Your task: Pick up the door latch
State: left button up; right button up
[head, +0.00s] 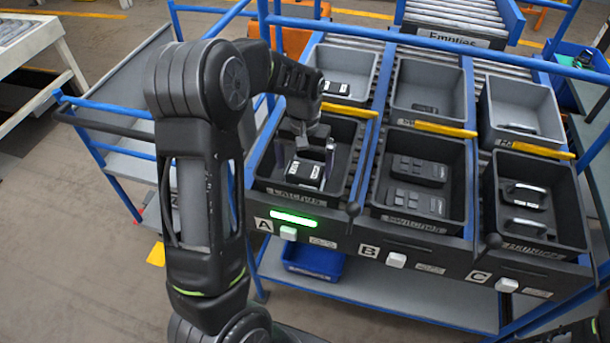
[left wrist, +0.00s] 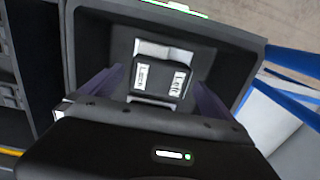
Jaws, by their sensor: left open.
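A black door latch with white labels (head: 306,172) lies in the front bin of lane A (head: 267,188), whose lit strip is green. My left gripper (head: 308,152) reaches down into this bin from above, open. In the left wrist view the latch (left wrist: 160,84) shows between the two spread fingers of the gripper (left wrist: 156,92). I cannot tell whether a finger touches it. A paler block shows just behind the latch there; whether it is part of it is unclear.
Bin B (head: 455,210) holds dark switch panels and bin C (head: 575,235) holds handles. Grey bins stand behind, with yellow bars (head: 432,127) between the rows. Bin walls stand close around my left gripper. A blue tote (head: 314,258) sits on the shelf below.

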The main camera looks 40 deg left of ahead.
pick_arm(q)
jog(key=shift+f, duration=1.3)
jog(key=shift+c, duration=0.2)
jog(key=c, duration=1.8)
